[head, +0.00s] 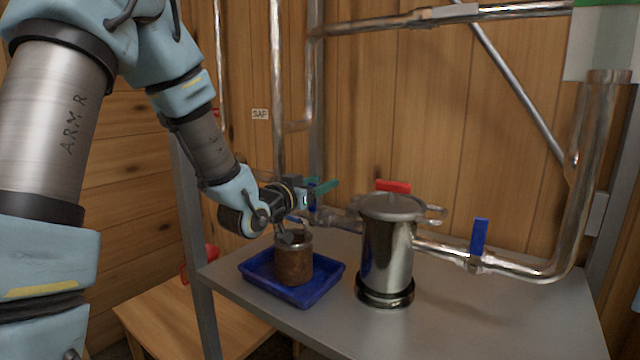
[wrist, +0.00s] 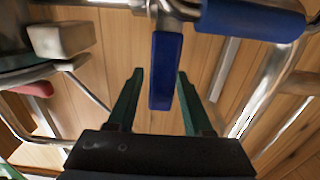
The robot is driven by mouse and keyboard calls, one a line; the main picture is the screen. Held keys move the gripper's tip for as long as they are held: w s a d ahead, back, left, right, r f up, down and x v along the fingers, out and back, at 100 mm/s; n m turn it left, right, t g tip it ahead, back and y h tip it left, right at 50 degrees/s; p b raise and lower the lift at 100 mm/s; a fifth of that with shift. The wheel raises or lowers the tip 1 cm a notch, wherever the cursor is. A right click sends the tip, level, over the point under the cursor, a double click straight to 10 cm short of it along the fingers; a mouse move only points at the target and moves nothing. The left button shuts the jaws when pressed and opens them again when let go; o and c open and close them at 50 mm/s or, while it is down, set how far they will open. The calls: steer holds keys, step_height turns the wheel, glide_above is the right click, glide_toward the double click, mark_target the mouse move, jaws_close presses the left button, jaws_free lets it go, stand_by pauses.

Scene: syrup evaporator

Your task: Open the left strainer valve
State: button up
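The left strainer valve's blue lever (head: 312,196) is behind and left of the steel strainer canister (head: 387,255), partly hidden by my gripper. In the wrist view the lever (wrist: 165,72) stands out across its pipe, between my two green fingers. My gripper (wrist: 160,73) is open, with a gap showing on each side of the lever; no contact shows. In the head view my gripper (head: 322,187) reaches the lever from the left. The right valve's blue lever (head: 479,236) stands upright, across its pipe.
A blue tray (head: 262,283) holding a rusty can (head: 293,262) lies below my wrist on the grey table (head: 480,325). A red handle (head: 393,186) shows behind the canister. A blue cylinder (wrist: 255,18) lies beside the lever in the wrist view. Pipes run along the wooden wall.

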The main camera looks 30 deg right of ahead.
jaws_close()
stand_by(1.2)
